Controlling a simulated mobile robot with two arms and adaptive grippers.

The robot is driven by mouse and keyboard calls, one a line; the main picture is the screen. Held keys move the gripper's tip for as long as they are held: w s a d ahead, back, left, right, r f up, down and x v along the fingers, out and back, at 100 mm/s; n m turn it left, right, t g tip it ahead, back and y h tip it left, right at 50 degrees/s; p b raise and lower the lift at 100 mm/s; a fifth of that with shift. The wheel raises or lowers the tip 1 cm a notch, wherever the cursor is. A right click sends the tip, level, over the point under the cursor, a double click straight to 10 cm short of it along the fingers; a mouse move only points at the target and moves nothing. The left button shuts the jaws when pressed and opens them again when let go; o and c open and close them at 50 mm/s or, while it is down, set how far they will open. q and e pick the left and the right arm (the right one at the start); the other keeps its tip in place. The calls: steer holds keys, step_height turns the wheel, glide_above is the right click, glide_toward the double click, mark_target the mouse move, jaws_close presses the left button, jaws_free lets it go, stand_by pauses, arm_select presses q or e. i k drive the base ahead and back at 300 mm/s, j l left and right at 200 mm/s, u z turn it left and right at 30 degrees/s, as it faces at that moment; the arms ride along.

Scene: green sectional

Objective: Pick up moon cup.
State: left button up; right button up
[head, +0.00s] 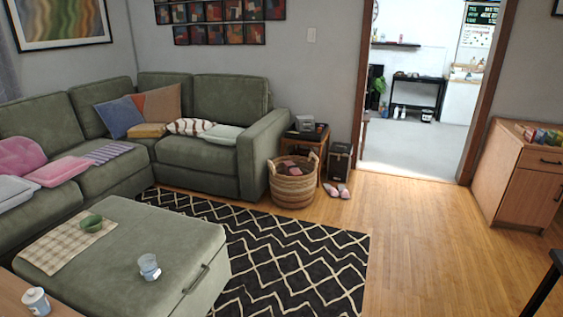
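A small pale blue-grey cup-like vessel (149,268) stands on the right part of the green ottoman (185,240). A second small white and blue-grey vessel (36,302) stands on a wooden surface at the lower left corner. I cannot tell which of them is the moon cup, as any moon marking is too small to see. Neither of my grippers is in the head view.
A green bowl (91,222) sits on a checked cloth (62,246) on the ottoman. The green sectional (200,152) lies behind it. A patterned rug (300,262) is on the floor. A woven basket (293,188) stands beside the sofa. The wooden floor right of the rug is clear.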

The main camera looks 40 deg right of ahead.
mark_target(147, 263)
steer(key=k+l+z, duration=0.15)
steer(key=z, duration=3.85)
steer(key=u, duration=3.75)
steer(key=i, duration=1.25)
steer(key=u, duration=0.05)
